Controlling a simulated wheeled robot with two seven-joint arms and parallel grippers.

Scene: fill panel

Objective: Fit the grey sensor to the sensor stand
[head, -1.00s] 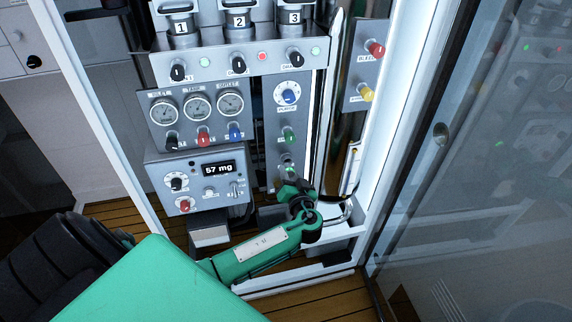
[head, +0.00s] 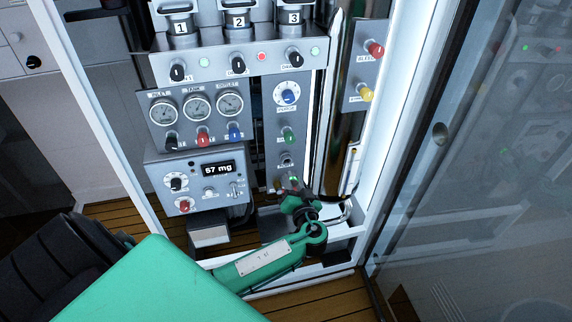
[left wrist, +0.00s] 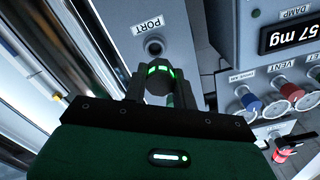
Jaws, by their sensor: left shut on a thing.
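My left gripper (head: 296,190) is at the lower end of the panel, just below the port (head: 287,160). It is shut on a small dark grey piece with lit green bands, which I take to be the grey sensor (left wrist: 158,70). In the left wrist view the sensor sits between the two dark fingers, and the round hole of the port (left wrist: 154,46) shows just beyond it, apart from it in the picture. I cannot make out the sensor stand for certain in either view. My right gripper is not in view.
A scale unit reading 57 mg (head: 218,169) stands left of the port column. Above it is a gauge panel (head: 197,140) with knobs. A glass door (head: 480,170) is at the right. A green knob (head: 289,139) projects above the port.

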